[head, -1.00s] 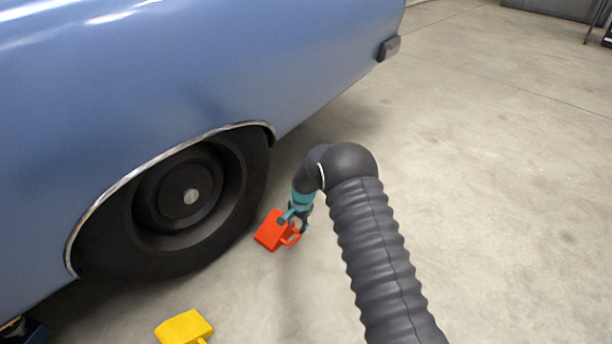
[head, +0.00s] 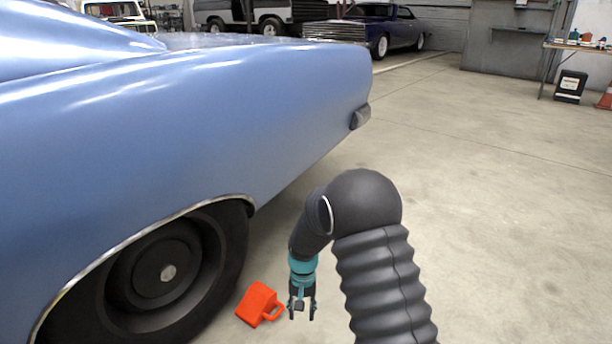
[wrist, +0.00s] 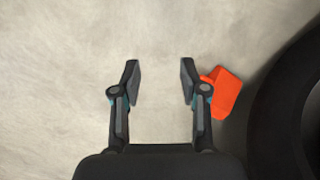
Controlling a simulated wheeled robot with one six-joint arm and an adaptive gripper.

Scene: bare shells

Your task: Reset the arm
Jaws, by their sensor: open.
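My gripper (head: 302,308) is open and empty, pointing down above the concrete floor beside the blue car's rear wheel. In the wrist view its two fingers (wrist: 160,80) are spread apart with only bare floor between them.
The blue car (head: 190,130) fills the left side, with its rear tyre (head: 160,275) by the chock. Open floor (head: 500,220) lies to the right. A table (head: 580,47), a black container (head: 570,85) and an orange cone (head: 606,97) stand far right. Other cars (head: 385,27) are behind.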

